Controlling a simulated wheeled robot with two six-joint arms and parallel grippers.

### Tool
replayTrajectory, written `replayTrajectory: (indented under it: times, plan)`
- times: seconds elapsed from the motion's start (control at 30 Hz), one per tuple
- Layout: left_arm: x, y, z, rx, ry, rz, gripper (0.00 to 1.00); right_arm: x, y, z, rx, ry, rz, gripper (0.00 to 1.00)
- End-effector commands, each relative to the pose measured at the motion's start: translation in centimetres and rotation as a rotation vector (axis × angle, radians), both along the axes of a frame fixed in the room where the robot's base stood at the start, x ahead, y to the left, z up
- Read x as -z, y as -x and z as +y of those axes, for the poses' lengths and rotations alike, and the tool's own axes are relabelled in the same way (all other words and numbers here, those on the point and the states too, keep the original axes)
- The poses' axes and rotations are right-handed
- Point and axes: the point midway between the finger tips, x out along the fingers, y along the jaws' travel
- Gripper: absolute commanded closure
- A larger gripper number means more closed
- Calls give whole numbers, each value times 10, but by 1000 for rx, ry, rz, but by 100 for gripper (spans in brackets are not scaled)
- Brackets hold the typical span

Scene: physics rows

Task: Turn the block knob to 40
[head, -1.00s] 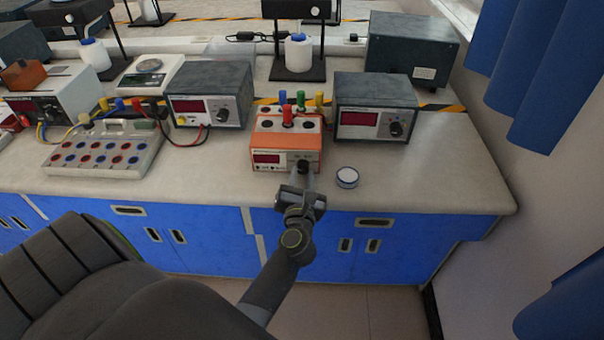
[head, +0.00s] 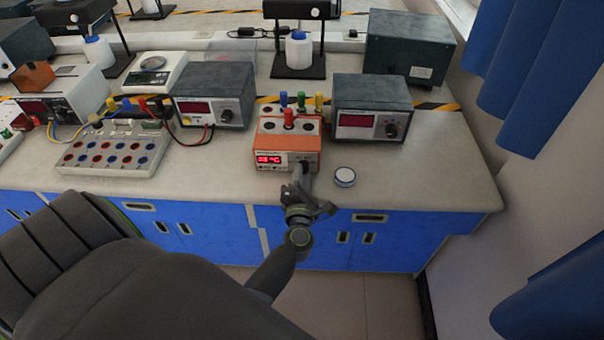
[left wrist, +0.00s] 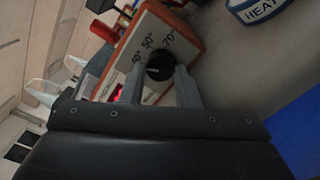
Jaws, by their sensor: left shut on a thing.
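The orange block heater (head: 272,141) stands near the bench's front edge, with colored tubes in its top. Its red display (head: 269,160) is lit, but its digits are too small to read surely. Its black knob is at the front right. In the left wrist view the knob (left wrist: 159,66) sits on a white dial face with marks 40°, 50° and 70° around it. My left gripper (head: 302,168) is shut on the knob, one finger on each side, and tilted. Where the knob's pointer stands is hard to tell. My right gripper is not in view.
A round white and blue item (head: 344,177) lies just right of the heater. Grey instrument boxes (head: 373,107) stand behind it on both sides. A grey rack (head: 113,152) is at the left. The bench front at the right is clear.

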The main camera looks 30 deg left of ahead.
Motion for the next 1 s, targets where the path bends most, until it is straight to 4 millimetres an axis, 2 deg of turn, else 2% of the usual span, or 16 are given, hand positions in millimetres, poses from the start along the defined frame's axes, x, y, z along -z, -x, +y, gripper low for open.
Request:
replayTrajectory:
  times: [0.57,0.6,0.73,1.0]
  plan:
    - [-1,-1,0,0,-26,15,94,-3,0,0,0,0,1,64]
    - [-1,-1,0,0,-26,15,66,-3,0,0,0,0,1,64]
    - [-1,0,0,0,-26,15,50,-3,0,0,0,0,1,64]
    - [2,0,0,1,-24,18,50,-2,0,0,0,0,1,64]
